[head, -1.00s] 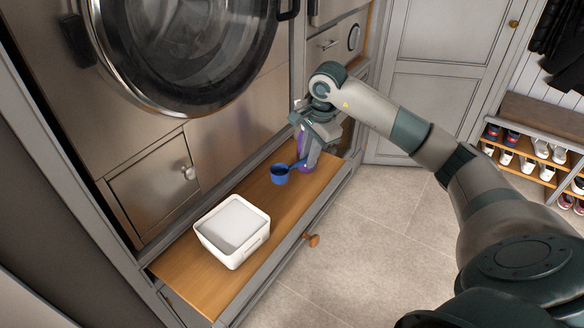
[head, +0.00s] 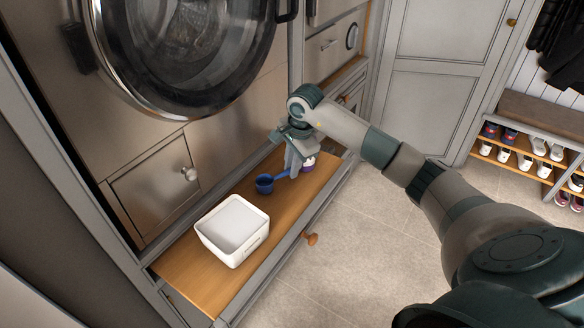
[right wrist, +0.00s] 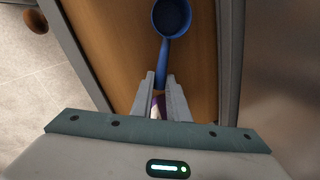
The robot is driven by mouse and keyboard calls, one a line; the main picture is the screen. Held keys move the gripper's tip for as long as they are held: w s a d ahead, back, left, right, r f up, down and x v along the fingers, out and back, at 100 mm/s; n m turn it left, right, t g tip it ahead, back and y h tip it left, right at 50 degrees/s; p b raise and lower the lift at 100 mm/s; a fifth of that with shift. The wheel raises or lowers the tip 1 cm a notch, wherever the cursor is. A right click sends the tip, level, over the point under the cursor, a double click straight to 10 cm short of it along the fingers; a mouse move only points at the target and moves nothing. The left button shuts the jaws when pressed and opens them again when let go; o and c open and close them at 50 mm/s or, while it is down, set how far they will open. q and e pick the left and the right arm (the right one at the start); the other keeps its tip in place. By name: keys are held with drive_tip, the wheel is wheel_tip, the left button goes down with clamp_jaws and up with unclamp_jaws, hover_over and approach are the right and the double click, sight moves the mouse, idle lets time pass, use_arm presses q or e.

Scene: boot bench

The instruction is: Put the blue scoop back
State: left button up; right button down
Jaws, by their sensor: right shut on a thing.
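The blue scoop (head: 265,184) is held by its handle in my right gripper (head: 291,175). Its round cup points left, over the wooden drawer top. In the right wrist view the fingers (right wrist: 162,80) are closed on the handle of the scoop (right wrist: 171,18). I cannot tell whether the cup touches the wood. A white square tub (head: 248,250) stands to the left and nearer, apart from the scoop. Its inside looks pale and flat. My left gripper is not in view.
A purple and white container (head: 308,166) stands partly hidden behind my right gripper. The wooden shelf (head: 190,265) has a raised front edge with a round knob (head: 311,238). A washer door (head: 190,50) overhangs at the back. Wood between scoop and tub is clear.

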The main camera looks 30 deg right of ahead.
drive_tip(key=shift+f, duration=0.55)
drive_tip(key=shift+f, duration=0.15)
drive_tip(key=c, duration=1.7)
unclamp_jaws()
